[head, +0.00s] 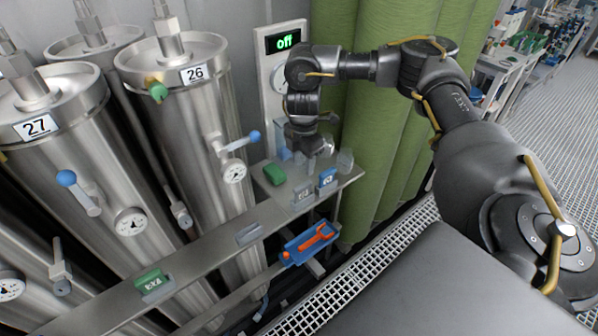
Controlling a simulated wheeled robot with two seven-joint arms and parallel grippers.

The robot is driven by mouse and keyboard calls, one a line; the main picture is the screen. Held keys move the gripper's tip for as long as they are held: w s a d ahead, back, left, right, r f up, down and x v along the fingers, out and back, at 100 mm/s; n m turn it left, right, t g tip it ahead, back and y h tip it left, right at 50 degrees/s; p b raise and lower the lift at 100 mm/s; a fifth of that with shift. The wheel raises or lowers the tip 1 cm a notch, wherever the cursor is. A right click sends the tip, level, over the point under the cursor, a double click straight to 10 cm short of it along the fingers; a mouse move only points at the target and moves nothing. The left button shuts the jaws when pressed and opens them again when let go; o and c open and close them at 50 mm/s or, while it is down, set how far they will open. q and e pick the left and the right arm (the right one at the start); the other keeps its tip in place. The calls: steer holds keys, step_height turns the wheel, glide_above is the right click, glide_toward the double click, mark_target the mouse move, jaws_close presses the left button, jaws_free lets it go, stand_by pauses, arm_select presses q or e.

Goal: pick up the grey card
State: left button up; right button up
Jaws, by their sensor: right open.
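A small grey card (303,194) with pale lettering stands at the front edge of a metal shelf (345,181). Just right of it stands a blue card (327,178). My right gripper (312,165) points down over this shelf, behind and slightly above the grey card. Its jaws are open, and I see nothing held between them. The fingertips are small and partly lost among the things behind the cards. My left gripper is not in view.
A green block (274,175) and a clear piece (345,160) flank the gripper. A grey piece (248,234) and green card (152,282) sit along the rail. A blue holder (312,242) carries an orange tool. Steel vessels (190,110) stand left, green columns (385,130) behind.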

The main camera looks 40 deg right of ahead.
mark_target(304, 185)
steer(key=f, duration=0.5)
steer(key=shift+w+a+b, duration=0.1)
steer(key=shift+a+b, duration=0.25)
steer(key=shift+a, duration=0.05)
steer(key=shift+w+d+f, duration=0.1)
steer(key=shift+f, duration=0.05)
steer(key=shift+s+d+f, duration=0.1)
steer(key=shift+s, duration=0.1)
steer(key=shift+s+f, duration=0.2)
steer(key=shift+f, duration=0.15)
steer(key=f, duration=0.1)
steer(key=f+p, duration=0.1)
steer(key=f, duration=0.1)
steer(key=shift+s+d+f, duration=0.2)
steer(key=shift+f, duration=0.05)
steer(key=shift+f+p, duration=0.3)
steer(key=shift+f, duration=0.1)
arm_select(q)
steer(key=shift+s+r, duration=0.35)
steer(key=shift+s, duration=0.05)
arm_select(e)
steer(key=shift+c, duration=0.2)
jaws_close()
